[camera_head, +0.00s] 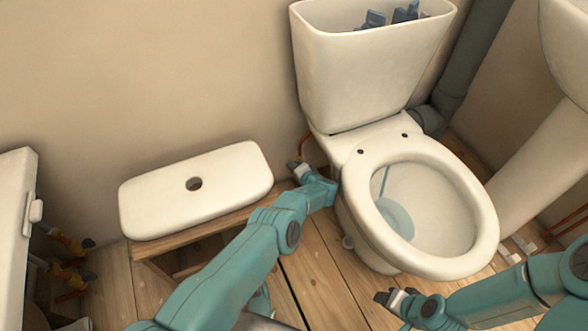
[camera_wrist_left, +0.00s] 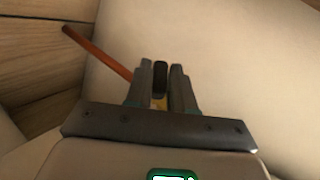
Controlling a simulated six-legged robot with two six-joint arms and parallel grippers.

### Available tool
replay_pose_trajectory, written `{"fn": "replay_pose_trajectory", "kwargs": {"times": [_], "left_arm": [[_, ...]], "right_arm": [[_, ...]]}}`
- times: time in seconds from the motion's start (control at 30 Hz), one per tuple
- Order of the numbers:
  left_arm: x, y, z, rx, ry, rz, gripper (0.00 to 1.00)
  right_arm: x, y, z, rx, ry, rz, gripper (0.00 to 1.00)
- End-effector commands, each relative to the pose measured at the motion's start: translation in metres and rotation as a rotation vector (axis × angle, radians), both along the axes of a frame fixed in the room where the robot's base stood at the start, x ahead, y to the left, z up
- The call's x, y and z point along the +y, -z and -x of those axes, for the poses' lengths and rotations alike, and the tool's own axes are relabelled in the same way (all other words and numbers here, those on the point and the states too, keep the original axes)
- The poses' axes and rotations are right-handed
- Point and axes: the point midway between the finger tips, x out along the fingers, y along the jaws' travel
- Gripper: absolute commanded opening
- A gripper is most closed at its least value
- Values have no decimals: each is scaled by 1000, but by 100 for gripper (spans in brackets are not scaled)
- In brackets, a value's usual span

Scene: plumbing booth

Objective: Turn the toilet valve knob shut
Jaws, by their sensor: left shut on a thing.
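My left gripper (camera_head: 298,168) reaches down between the toilet (camera_head: 372,72) and the stool on its left. In the left wrist view my left gripper (camera_wrist_left: 161,80) is shut on the dark valve knob (camera_wrist_left: 160,76), which shows as a narrow black shape between the fingers. A bit of brass valve body (camera_wrist_left: 160,103) shows below the knob. In the head view the knob is too small and covered to make out. My right gripper (camera_head: 396,297) hangs over the floor in front of the bowl, away from the valve; its finger gap is unclear.
The white tank lid (camera_head: 230,187) lies on a wooden stool (camera_head: 148,254) to the left. An orange pipe (camera_wrist_left: 97,53) runs near the valve. A grey drain pipe (camera_head: 467,75) and white pedestal (camera_head: 537,165) stand right. Floor between stool and bowl is bare.

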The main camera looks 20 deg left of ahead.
Motion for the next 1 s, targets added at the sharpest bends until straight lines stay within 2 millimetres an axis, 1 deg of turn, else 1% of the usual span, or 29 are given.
{"fn": "replay_pose_trajectory", "kwargs": {"times": [0.03,0.13,0.17,0.2,0.23,0.53,0.63,0.77,0.87,0.9,0.93,1.0], "left_arm": [[-3,-3,-4,-8,14,3,0],[-3,-4,-4,-8,14,2,0],[-3,-4,-4,-8,14,2,29],[-3,-4,-4,-9,13,2,42],[-3,-4,-4,-9,13,2,44],[-1,-2,-2,-4,6,7,44],[0,-3,-3,4,5,33,44],[1,-4,-3,23,4,116,44],[4,-7,-2,49,0,239,44],[-4,-18,2,58,6,254,44],[-9,-25,7,60,7,250,44],[-17,-34,15,59,8,248,44]], "right_arm": [[0,0,0,0,0,0,43],[0,0,0,0,0,0,43],[0,0,0,0,0,0,43],[0,0,0,0,0,0,43],[0,0,0,0,0,0,43],[0,0,0,0,0,0,43],[0,0,0,0,0,0,43],[0,0,0,0,0,0,43],[0,0,0,0,0,0,43],[0,-16,0,-1,0,0,43],[0,-25,0,-1,0,0,43],[0,-37,0,0,0,0,43]]}}
